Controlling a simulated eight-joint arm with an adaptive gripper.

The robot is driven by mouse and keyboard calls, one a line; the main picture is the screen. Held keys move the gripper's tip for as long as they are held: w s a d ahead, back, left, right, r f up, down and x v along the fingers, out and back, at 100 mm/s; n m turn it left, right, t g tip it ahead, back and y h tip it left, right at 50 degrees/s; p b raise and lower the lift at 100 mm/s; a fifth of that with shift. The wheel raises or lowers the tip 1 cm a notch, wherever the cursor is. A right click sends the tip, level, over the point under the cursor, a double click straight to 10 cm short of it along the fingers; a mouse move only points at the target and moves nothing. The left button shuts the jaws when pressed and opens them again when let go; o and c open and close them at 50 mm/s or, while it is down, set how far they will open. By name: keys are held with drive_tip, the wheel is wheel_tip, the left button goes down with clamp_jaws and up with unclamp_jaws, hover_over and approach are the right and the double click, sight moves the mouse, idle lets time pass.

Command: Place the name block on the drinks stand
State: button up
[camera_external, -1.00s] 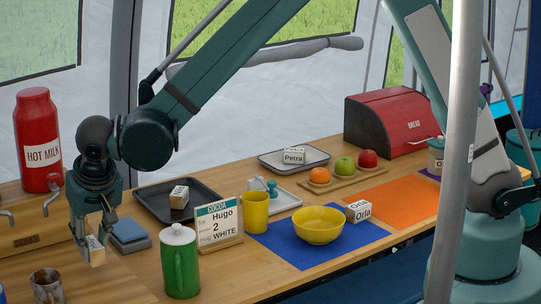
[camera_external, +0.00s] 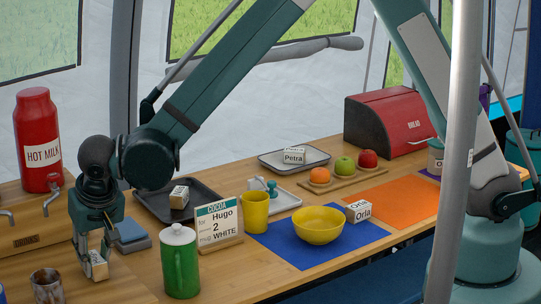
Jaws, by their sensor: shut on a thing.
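My gripper (camera_external: 96,257) points down at the left of the counter. It is shut on a small pale name block (camera_external: 99,269) with wooden sides. The lettering on the held block is too small to read. The block is low, near the counter top; I cannot tell whether it touches. The drinks stand (camera_external: 40,229) is a wooden box at the far left, left of my gripper. A red flask labelled HOT MILK (camera_external: 39,143) stands on it, and grey taps stick out of its front.
A blue sponge-like pad (camera_external: 131,232), a green lidded pot (camera_external: 180,265) and a dark mug (camera_external: 47,287) stand close to my gripper.

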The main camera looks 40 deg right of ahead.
drive_tip(key=shift+f, duration=0.2)
drive_tip(key=o, duration=0.9)
drive_tip(key=shift+r, duration=0.1)
drive_tip(key=shift+r, duration=0.1)
drive_tip(key=p+v, duration=0.2)
drive_tip(key=v, duration=1)
